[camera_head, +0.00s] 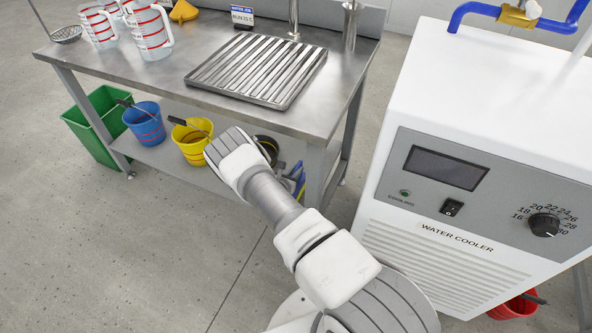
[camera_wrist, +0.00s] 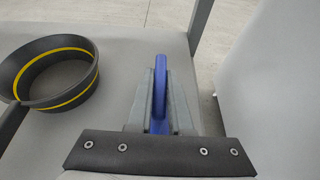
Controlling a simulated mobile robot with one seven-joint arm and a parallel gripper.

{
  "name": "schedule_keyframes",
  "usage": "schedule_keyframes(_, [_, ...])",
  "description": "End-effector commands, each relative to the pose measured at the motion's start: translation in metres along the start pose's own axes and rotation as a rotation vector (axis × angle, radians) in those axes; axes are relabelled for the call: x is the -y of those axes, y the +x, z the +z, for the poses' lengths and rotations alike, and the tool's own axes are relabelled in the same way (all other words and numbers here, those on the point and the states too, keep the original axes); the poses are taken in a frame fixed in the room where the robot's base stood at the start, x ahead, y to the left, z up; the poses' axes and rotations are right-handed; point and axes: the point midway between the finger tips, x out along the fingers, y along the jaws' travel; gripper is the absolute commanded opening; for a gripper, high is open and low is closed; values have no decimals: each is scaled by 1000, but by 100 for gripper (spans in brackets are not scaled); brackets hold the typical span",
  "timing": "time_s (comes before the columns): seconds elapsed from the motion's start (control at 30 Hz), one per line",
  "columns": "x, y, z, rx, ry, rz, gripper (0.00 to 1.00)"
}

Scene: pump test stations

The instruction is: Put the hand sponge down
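The hand sponge (camera_wrist: 160,85) shows in the wrist view as a narrow blue piece between the two grey fingers of my gripper (camera_wrist: 160,105). The fingers lie close against it on both sides, and its lower part is hidden between them. In the head view a bit of blue (camera_head: 299,178) shows under the right end of the steel table; my forearm hides most of that area and my fingertips. The grey lower shelf (camera_wrist: 115,50) lies beneath. I cannot tell whether the sponge touches it.
A black container with a yellow stripe (camera_wrist: 78,90) stands left of my gripper on the shelf. A table leg (camera_wrist: 200,18) rises ahead. Yellow (camera_head: 190,145) and blue (camera_head: 145,125) buckets stand farther left. The white water cooler (camera_head: 455,170) is at the right.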

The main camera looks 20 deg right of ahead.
Motion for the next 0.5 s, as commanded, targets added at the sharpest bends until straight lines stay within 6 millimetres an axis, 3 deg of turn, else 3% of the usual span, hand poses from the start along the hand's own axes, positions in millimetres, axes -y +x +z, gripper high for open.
schedule_keyframes(0.03, [0,0,0,-1,0,0,28])
schedule_keyframes(0.13, [0,0,0,-1,0,0,46])
schedule_keyframes(0.5, [0,-1,3,-1,0,0,47])
